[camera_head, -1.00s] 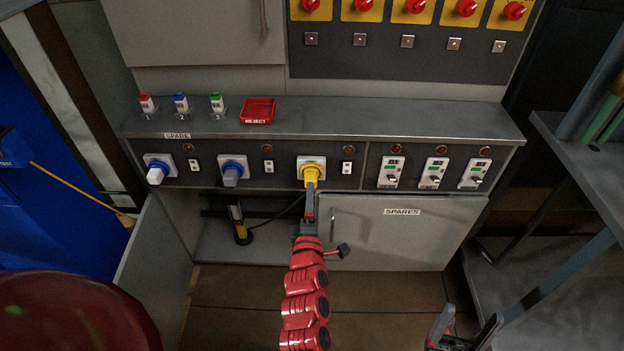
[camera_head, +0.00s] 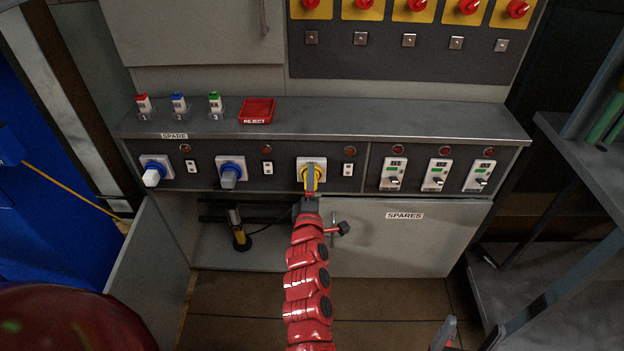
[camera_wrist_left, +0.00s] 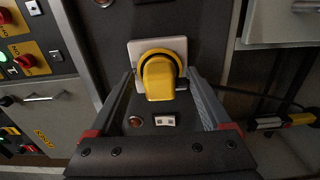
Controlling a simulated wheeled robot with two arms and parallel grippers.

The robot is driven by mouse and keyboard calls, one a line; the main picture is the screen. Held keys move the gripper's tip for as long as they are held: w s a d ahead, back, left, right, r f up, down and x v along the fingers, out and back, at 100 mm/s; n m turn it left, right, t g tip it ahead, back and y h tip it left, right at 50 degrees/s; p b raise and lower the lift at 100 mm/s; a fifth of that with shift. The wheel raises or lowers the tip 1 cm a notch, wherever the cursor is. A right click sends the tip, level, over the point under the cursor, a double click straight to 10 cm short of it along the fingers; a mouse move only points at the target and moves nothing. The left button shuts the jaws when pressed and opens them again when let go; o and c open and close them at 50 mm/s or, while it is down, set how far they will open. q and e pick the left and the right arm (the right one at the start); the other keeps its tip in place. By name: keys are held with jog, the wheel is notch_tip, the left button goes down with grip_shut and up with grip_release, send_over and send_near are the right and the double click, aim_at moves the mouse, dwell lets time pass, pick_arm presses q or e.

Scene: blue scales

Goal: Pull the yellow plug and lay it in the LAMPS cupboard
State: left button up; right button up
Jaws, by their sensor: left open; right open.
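The yellow plug (camera_head: 303,173) sits in the rightmost of three plug sockets on the grey panel. My left gripper (camera_head: 311,182) is in front of it, open. In the left wrist view the yellow plug (camera_wrist_left: 160,78) lies between the two spread fingers, with gaps showing beside it. An open cupboard (camera_head: 212,257) is below the panel at left, its door swung out. No LAMPS label is readable. My right gripper (camera_head: 443,333) is open at the bottom edge, mostly cut off and away from the panel.
Two blue plugs (camera_head: 231,172) sit in sockets to the left. A yellow-black item (camera_head: 239,230) with a cable stands in the open cupboard. The closed SPARES door (camera_head: 400,240) is at right. A red REJECT tray (camera_head: 258,110) is on the ledge.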

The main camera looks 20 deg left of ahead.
dwell(0.8)
pick_arm(q)
grip_shut()
dwell(0.5)
jog(key=p+v, duration=0.2)
jog(key=v, duration=0.4)
dwell(1.0)
dwell(0.4)
